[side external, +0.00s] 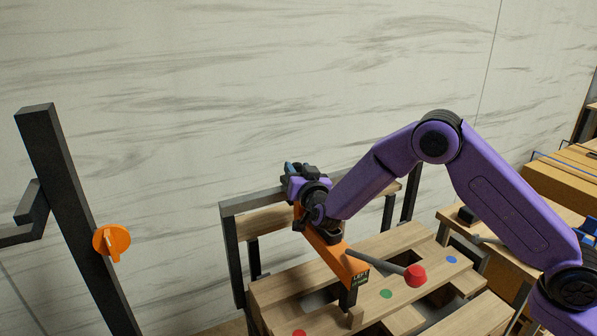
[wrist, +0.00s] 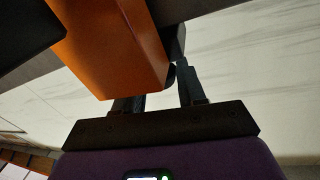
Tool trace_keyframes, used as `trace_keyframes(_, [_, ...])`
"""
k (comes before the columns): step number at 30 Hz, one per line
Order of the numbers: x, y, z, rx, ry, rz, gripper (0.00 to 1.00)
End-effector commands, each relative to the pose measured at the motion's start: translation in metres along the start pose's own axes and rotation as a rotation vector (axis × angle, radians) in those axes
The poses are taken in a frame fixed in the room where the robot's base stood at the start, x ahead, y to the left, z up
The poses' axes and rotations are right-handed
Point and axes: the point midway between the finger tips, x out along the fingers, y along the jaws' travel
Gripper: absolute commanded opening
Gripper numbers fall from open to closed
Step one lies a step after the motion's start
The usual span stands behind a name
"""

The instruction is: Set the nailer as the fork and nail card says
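The nailer appears to be the long orange body (side external: 338,262) over a slatted wooden pallet. My gripper (side external: 291,172) is at the far upper end of the orange body. In the wrist view my gripper (wrist: 157,95) has its two dark fingers apart, with pale wall showing between them. The orange body (wrist: 112,45) passes close in front of the left finger; contact cannot be told. No fork and nail card is recognisable.
The pallet (side external: 285,290) carries red (side external: 299,333), green (side external: 386,294) and blue (side external: 452,259) dots. An orange dial (side external: 112,241) sits on a black post (side external: 70,205) at left. A wooden bench (side external: 475,222) stands at right. A dark frame (side external: 231,255) stands behind the pallet.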

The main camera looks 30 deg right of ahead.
Motion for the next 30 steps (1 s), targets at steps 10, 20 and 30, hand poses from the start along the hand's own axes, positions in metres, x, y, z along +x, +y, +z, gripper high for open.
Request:
trace_keyframes(10, [0.003,0.016,-0.003,-0.002,0.001,0.005,0.0])
trace_keyframes(20, [0.021,0.103,-0.02,-0.001,0.003,0.013,0.0])
trace_keyframes(30, [0.025,0.124,-0.025,0.002,0.003,0.008,0.0])
